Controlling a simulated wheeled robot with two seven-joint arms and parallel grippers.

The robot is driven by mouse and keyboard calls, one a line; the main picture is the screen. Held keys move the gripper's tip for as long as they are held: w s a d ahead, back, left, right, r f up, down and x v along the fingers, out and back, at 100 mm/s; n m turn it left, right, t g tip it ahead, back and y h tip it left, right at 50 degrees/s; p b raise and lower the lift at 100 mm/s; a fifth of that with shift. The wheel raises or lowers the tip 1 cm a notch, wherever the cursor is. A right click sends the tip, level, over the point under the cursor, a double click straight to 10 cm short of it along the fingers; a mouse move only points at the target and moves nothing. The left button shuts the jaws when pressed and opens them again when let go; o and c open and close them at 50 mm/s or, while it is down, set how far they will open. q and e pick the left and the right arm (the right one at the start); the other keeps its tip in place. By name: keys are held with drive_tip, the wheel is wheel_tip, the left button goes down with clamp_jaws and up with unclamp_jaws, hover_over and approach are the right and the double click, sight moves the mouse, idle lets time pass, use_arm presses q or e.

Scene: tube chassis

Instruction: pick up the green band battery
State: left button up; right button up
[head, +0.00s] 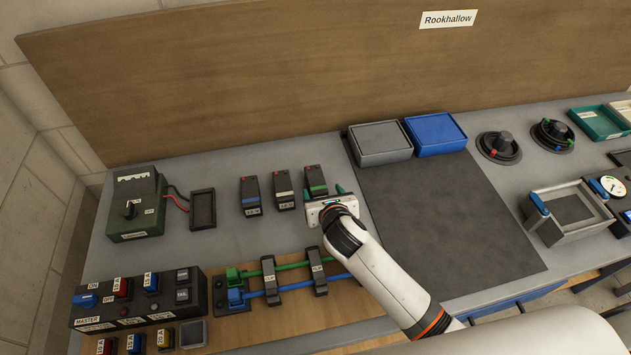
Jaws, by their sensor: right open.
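The green band battery (315,179) is a small dark block with a green stripe, lying on the grey bench. It is the rightmost of a row of three batteries. My right gripper (326,192) is at its front end, with its white body over the bench just in front of it. The jaws are open, with teal fingertips to either side of the battery's lower part. The gripper body hides the battery's front end, and I cannot tell whether the fingers touch it. My left gripper is not in view.
A blue-band battery (250,196) and a white-band battery (283,190) lie close on the left. A clipped cable board (292,275) is in front. A grey bin (380,143) and a blue bin (436,134) stand behind a dark mat (450,215). A green charger box (137,205) stands left.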

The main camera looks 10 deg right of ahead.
sight(318, 184)
drive_tip(key=shift+x, duration=1.2)
drive_tip(key=shift+w+a+f, duration=0.15)
drive_tip(key=shift+w+a, duration=0.05)
drive_tip(key=shift+w, duration=0.05)
drive_tip(key=shift+w+f+p, duration=0.2)
drive_tip(key=shift+w+p, duration=0.15)
drive_tip(key=shift+w, duration=0.25)
drive_tip(key=x, duration=0.3)
drive_tip(key=shift+f, duration=0.1)
drive_tip(key=shift+w+f, duration=0.1)
drive_tip(key=shift+w, duration=0.15)
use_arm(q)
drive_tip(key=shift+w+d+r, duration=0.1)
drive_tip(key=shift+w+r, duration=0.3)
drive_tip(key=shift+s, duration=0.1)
use_arm(e)
drive_tip(key=shift+c, duration=0.3)
drive_tip(key=c, duration=1.2)
clamp_jaws()
